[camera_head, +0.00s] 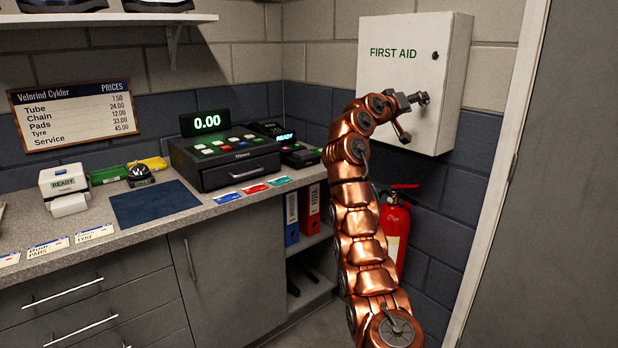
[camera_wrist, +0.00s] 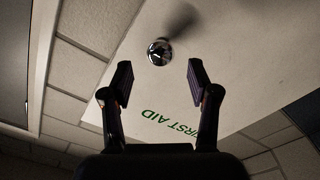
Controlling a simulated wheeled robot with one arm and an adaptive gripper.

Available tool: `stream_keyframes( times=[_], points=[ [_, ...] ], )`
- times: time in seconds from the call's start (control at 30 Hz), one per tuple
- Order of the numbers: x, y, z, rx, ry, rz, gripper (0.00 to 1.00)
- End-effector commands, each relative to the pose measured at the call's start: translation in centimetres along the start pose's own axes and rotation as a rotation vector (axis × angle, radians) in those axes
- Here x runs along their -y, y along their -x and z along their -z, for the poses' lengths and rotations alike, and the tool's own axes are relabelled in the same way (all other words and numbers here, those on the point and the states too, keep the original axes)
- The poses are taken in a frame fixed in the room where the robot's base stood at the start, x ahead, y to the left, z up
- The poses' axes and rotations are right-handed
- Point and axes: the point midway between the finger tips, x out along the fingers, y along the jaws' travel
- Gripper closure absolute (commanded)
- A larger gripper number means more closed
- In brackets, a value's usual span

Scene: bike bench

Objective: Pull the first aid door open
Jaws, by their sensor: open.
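The first aid door (camera_head: 385,74) is the white front of a wall cabinet with green "FIRST AID" lettering, and it looks shut. Its small round knob (camera_head: 434,56) is near the right edge in the head view. In the wrist view the door (camera_wrist: 225,55) fills the upper middle, its lettering upside down. There the shiny knob (camera_wrist: 159,52) lies ahead of the fingertips, between their lines. My gripper (camera_head: 412,116) is in front of the door's lower part in the head view, below the knob. In the wrist view my gripper (camera_wrist: 160,85) is open and empty, apart from the knob.
A red fire extinguisher (camera_head: 394,228) stands below the cabinet, partly behind my arm. A counter with a cash register (camera_head: 224,157) is at left. A pale door frame (camera_head: 497,175) and grey door (camera_head: 561,190) are at right. The space before the cabinet front is otherwise clear.

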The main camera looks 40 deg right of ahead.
Motion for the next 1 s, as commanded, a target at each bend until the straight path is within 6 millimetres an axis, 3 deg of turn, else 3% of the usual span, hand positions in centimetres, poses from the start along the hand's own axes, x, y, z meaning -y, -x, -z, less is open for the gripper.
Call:
stream_keyframes(
  times=[0.37,0.7,1.0],
  points=[
    [0.1,3.0,-0.2,0.003,-0.002,0.001,0.40],
    [1.4,4.1,1.9,-0.006,0.039,0.035,0.40],
    [3.3,6.1,5.0,-0.019,0.098,0.091,0.40]
  ],
)
